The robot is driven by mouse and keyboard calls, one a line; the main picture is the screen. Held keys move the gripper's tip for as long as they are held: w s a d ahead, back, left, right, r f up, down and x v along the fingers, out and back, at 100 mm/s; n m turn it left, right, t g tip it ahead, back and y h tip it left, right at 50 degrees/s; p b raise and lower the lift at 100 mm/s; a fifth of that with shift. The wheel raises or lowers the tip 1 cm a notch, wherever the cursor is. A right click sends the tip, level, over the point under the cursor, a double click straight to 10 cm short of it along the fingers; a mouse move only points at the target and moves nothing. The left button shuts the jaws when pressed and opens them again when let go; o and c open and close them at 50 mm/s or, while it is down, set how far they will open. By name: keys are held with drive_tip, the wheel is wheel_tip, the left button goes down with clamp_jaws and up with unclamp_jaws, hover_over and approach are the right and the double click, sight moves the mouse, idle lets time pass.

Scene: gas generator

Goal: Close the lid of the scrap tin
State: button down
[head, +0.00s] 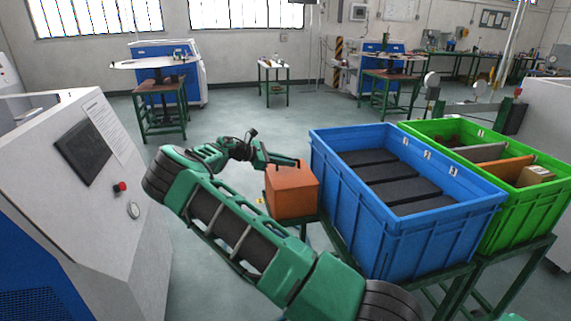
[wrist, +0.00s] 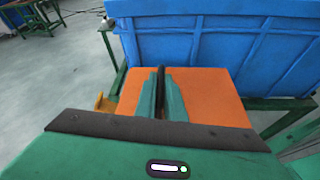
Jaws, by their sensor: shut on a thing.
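The orange scrap tin (head: 291,198) is a boxy container on a small green stand, left of the blue crate. Its flat orange top, which looks like the lid (wrist: 210,92), fills the middle of the wrist view. The lid looks about level; I cannot tell whether a gap is left at its edge. My gripper (head: 296,162) is over the top of the tin. In the wrist view its two green fingers (wrist: 164,98) are close together on a thin dark bar, apparently the lid's handle (wrist: 161,80). The fingers hide most of the bar.
The blue crate (head: 400,235) with dark slabs stands close to the tin's right. A green crate (head: 515,220) is beyond it. A grey machine (head: 95,200) with a red button stands at left. Open floor (head: 225,120) lies behind the tin.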

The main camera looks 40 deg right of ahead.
drive_tip(key=shift+w+a+f, duration=0.1)
drive_tip(key=shift+f, duration=0.1)
drive_tip(key=c, duration=1.9)
unclamp_jaws()
drive_tip(key=shift+o, duration=0.3)
drive_tip(key=v, duration=1)
drive_tip(key=shift+w+a, duration=0.15)
drive_tip(key=shift+a, duration=0.15)
drive_tip(key=shift+r, duration=0.1)
